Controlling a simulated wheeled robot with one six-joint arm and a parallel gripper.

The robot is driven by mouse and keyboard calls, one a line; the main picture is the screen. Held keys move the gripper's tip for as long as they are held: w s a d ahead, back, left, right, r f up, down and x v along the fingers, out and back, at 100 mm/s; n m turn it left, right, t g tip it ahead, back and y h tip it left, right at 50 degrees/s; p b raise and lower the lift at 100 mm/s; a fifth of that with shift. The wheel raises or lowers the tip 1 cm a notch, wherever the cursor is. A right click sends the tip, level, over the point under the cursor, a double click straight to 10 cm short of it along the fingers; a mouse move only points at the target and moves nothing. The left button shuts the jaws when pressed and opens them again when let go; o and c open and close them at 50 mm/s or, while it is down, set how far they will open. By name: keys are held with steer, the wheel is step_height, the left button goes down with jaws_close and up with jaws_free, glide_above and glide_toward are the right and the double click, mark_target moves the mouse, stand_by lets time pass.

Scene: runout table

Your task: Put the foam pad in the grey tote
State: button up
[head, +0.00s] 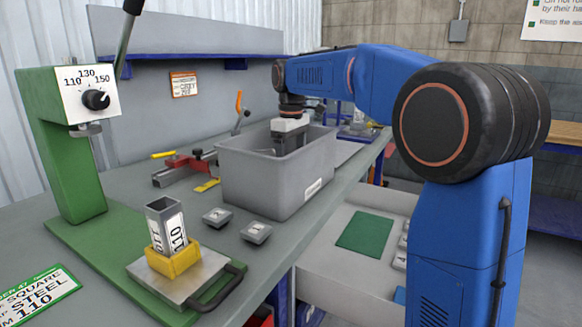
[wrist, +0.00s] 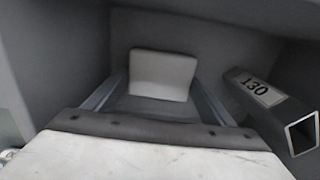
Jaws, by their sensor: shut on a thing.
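The grey tote (head: 258,183) stands on the bench with its top open. My gripper (head: 290,136) reaches down into it, and the tote's near wall hides the fingertips and what they hold in the head view. In the wrist view, my gripper is shut on a pale, block-shaped foam pad (wrist: 163,75), which sits between the two fingers. The tote's inner walls (wrist: 55,45) surround it. I cannot tell whether the pad touches the tote floor.
A square tube marked 130 (wrist: 262,95) lies in the tote, right of my gripper. Two small grey blocks (head: 217,216) lie before the tote. A tube marked 110 (head: 166,226) stands in a yellow holder. An open drawer (head: 345,275) with a green pad is below right.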

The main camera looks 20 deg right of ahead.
steer(key=shift+f, duration=0.1)
steer(key=o, duration=1)
step_height(320, 180, up, 12)
steer(key=shift+r, duration=0.1)
stand_by(0.4)
